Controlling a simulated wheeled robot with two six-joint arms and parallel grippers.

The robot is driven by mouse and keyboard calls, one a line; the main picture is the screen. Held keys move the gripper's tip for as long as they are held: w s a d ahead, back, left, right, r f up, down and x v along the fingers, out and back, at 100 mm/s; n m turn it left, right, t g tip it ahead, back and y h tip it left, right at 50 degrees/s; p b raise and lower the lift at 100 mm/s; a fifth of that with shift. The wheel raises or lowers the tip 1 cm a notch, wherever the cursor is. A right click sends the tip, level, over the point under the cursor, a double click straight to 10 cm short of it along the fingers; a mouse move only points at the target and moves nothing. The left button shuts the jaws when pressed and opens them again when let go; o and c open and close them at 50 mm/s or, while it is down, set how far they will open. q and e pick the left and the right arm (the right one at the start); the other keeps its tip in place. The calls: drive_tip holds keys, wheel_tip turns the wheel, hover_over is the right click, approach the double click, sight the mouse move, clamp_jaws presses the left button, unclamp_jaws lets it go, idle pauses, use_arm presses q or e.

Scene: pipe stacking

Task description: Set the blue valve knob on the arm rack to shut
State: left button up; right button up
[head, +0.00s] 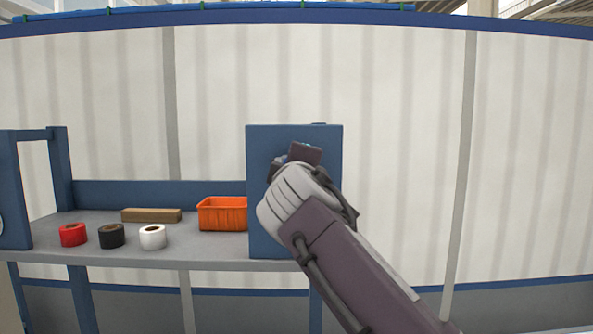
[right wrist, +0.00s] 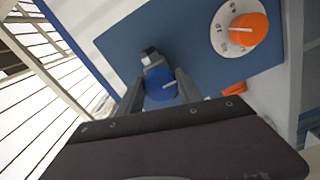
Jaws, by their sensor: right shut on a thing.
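The blue valve knob (right wrist: 160,84) is on a blue panel (right wrist: 205,62), between the two fingers of my right gripper (right wrist: 160,80) in the right wrist view. The fingers are shut on it. A short white line shows on the knob's face, towards the right of that view. A grey fitting (right wrist: 149,56) sits just above the knob. In the head view my right gripper (head: 297,155) is in front of the upright blue panel (head: 262,215), and my arm hides the knob almost fully. My left gripper is not in view.
An orange dial (right wrist: 248,29) on a white plate is on the same panel. Left of the panel, the grey shelf (head: 200,252) holds an orange bin (head: 222,214), a wooden block (head: 151,215), and red (head: 73,235), black (head: 111,236) and white (head: 152,237) tape rolls.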

drive_tip(key=shift+f, duration=0.1)
drive_tip(key=o, duration=1.4)
drive_tip(key=shift+c, duration=0.2)
drive_tip(key=s+b, duration=0.4)
drive_tip(key=s, duration=0.5)
